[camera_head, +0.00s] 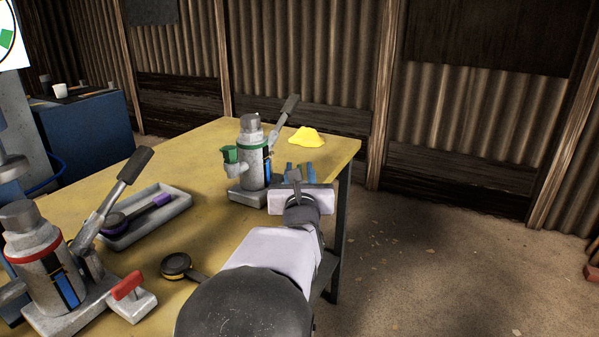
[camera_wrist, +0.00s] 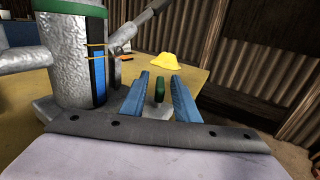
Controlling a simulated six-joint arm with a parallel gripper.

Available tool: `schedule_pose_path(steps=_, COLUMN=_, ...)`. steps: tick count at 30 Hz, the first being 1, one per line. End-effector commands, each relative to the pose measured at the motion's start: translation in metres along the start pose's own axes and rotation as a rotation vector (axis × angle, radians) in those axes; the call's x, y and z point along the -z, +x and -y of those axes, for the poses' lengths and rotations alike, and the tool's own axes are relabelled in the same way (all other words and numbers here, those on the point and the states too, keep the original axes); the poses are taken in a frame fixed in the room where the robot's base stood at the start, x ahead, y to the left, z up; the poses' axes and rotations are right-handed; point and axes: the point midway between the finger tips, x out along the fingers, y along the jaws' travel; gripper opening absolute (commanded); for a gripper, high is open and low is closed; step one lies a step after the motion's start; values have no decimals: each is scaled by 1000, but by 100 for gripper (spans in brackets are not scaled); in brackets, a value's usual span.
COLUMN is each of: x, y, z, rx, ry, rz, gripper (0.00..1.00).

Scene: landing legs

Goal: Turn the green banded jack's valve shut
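The green banded jack (camera_head: 254,165) stands upright on the table, a grey metal body with a green band and a lever rising to the right. In the wrist view its body (camera_wrist: 70,65) fills the left side. Its green valve knob (camera_wrist: 160,88) shows edge-on between the two blue fingers of my gripper (camera_wrist: 159,80), low by the jack's base. My gripper is open, with a visible gap on each side of the knob. In the head view my gripper (camera_head: 299,170) is at the jack's right side, and the knob is hidden there.
A red banded jack (camera_head: 40,255) with a red valve handle (camera_head: 127,285) stands front left. A grey tray (camera_head: 172,210) holds a purple-and-black tool. A round black-topped item (camera_head: 177,265) lies nearby. A yellow cloth-like heap (camera_head: 306,136) lies near the table's back right.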

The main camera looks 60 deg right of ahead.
Motion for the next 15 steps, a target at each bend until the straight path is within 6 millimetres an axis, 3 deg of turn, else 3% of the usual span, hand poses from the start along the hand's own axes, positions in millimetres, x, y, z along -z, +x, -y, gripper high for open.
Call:
schedule_pose_path(steps=7, x=-1, y=-11, z=0, rx=1, ry=0, rz=1, gripper=28)
schedule_pose_path(steps=15, x=-1, y=-45, z=0, rx=1, ry=-1, rz=1, gripper=28)
